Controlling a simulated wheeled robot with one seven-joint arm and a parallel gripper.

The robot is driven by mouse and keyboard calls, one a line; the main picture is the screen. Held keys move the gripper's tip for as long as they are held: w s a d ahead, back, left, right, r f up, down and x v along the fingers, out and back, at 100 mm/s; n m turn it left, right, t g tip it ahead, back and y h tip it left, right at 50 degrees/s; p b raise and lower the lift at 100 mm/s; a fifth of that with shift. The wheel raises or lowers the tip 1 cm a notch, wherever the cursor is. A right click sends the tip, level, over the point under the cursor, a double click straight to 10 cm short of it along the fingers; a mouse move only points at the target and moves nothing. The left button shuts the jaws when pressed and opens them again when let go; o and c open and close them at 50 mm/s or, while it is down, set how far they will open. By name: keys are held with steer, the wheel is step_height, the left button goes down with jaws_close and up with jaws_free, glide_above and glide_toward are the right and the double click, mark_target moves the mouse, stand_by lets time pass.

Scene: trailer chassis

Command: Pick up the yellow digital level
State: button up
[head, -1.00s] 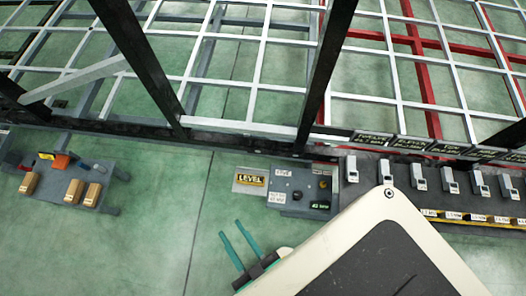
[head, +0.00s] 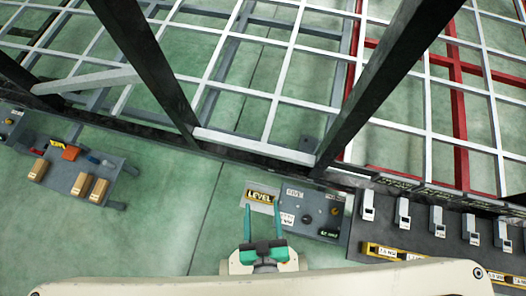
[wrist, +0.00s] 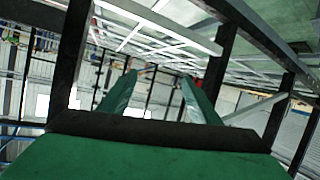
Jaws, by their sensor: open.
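The yellow digital level (head: 262,196), marked LEVEL, sits on a pale plate at the left end of a grey panel in the middle of the head view. My gripper (head: 262,207) has two teal fingers, spread apart with nothing between them. In the head view the fingertips overlap the lower sides of the level's plate; I cannot tell the height gap. The wrist view shows the two open fingers (wrist: 157,85) pointing toward the frame and far walls, and the level does not show there.
The grey panel (head: 300,225) with knobs lies right of the level. A dark shelf (head: 440,240) with several white devices stands further right. A grey cart (head: 118,168) with tan blocks is at left. Dark posts (head: 150,70) and the white chassis grid (head: 270,95) rise behind.

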steer(key=w+d+f+n+g, duration=0.1)
steer(key=w+f+n+g, duration=0.1)
steer(key=f, duration=0.7)
steer(key=w+d+f+n+g, duration=0.1)
steer(key=w+f+n+g, duration=0.1)
steer(key=f, duration=0.7)
steer(key=w+d+f+n+g, duration=0.2)
steer(key=f+g, duration=0.1)
steer(key=f, duration=0.6)
steer(key=n+g+y, duration=0.2)
steer(key=n+g, duration=0.4)
steer(key=n, duration=0.1)
glide_toward(260, 196)
steer(key=shift+w+a+f, duration=0.1)
steer(key=shift+a+f, duration=0.1)
steer(key=shift+f, duration=0.7)
steer(key=shift+w+a+f, duration=0.15)
steer(key=shift+a+f, duration=0.05)
steer(key=shift+f, duration=0.65)
steer(key=shift+w+a+f, duration=0.1)
steer(key=shift+a+f, duration=0.1)
steer(key=shift+f, duration=0.7)
steer(key=shift+s+a+f, duration=0.1)
steer(key=shift+a+f, duration=0.05)
steer(key=shift+f, duration=1.05)
steer(key=shift+a+f, duration=0.15)
steer(key=shift+f, duration=1)
steer(key=c, duration=1.4)
